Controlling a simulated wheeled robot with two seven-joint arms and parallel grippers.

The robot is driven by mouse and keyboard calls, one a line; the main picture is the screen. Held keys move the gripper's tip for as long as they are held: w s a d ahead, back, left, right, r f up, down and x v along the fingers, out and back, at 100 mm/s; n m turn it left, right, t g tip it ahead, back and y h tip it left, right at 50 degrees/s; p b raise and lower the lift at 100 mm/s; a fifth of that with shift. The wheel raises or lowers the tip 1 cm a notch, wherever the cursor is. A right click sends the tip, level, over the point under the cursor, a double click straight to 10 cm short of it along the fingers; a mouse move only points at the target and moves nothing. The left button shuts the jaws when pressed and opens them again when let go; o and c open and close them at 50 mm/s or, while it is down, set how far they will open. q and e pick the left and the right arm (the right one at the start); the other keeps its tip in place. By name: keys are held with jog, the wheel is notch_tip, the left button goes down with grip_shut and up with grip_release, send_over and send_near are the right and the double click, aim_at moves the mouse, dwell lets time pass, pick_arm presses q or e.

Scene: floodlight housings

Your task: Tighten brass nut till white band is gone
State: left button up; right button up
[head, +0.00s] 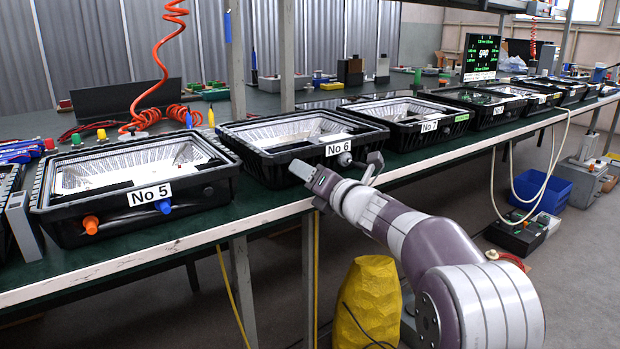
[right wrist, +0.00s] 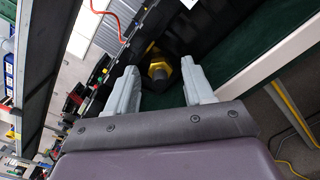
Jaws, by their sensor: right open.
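The housing marked No 6 (head: 262,166) sits on the green bench top, its front wall facing my right arm. The brass nut (right wrist: 160,69) shows yellow around a dark fitting on a black housing wall in the right wrist view. A dark round fitting end (head: 345,159) shows below the No 6 label in the head view, where I cannot make out the brass. My right gripper (head: 338,165) is open, its fingers (right wrist: 159,75) spread on either side of the nut, apart from it and short of it. I cannot make out a white band. My left gripper is out of view.
Housing No 5 (head: 70,225), with orange and blue plugs, stands to the left; housing No 7 (head: 400,138) stands to the right. A red coiled hose (head: 150,117) lies behind. A yellow sack-like object (head: 370,300) stands below the bench edge, near my arm.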

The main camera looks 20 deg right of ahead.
grip_shut()
